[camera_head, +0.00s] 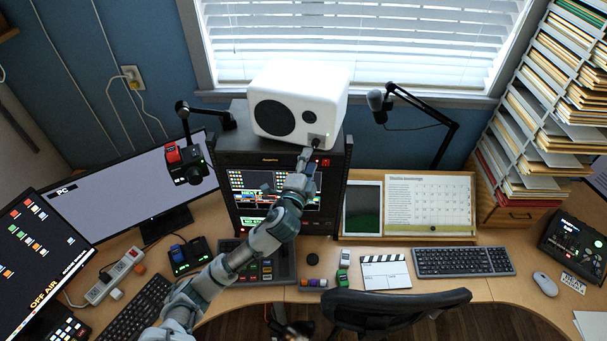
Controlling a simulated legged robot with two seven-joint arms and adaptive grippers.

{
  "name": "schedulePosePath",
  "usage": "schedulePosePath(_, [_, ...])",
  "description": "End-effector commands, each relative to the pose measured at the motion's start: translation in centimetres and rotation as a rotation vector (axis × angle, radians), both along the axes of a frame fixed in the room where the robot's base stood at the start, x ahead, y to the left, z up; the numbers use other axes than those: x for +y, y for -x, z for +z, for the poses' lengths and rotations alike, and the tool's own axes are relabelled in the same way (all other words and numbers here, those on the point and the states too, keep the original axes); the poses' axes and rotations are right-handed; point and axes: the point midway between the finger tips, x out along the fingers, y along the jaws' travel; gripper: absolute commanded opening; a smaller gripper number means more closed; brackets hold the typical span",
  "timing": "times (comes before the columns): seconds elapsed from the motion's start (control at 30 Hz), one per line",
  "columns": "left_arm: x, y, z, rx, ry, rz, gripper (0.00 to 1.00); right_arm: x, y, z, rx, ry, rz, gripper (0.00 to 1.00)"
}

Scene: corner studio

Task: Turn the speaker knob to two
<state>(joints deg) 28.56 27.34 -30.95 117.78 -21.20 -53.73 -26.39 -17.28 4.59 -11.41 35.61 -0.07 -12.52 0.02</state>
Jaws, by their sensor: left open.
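The white speaker (318,92) stands on top of the black rack. Its front has a large round black cone (275,118) and a smaller round part (309,117). A small dark knob (316,141) sits low on the front at the right. My left arm reaches up from the bottom, and my left gripper (307,155) is right at the knob, just below the speaker's lower edge. The gripper is open. Its fingertips are small here and partly cover the knob, so I cannot tell whether they touch it or where the knob points. My right gripper is out of view.
The black rack (343,170) with lit screens stands under the speaker. A microphone on a boom arm (447,140) is to the right, and a red and black camera (187,163) to the left. A tablet (362,208), calendar (430,203) and keyboard (464,262) lie right. A chair (397,308) is in front.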

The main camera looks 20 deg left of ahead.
Motion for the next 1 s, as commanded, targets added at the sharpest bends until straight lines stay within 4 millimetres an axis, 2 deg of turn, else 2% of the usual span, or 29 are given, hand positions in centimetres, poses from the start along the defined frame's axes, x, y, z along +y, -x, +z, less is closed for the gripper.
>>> schedulePosePath(0.1, [0.0,2.7,-0.3,0.002,0.001,-0.001,0.50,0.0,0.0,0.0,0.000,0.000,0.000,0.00])
schedulePosePath(0.33, [0.0,5.9,-0.5,0.004,-0.001,0.000,0.50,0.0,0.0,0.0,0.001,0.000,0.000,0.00])
schedulePosePath(0.9, [0.0,6.4,-0.5,0.004,0.000,0.000,0.50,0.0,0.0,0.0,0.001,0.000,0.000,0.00])
schedulePosePath(1.0, [0.1,6.8,-1.6,0.035,0.029,0.007,0.50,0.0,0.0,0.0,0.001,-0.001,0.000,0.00])
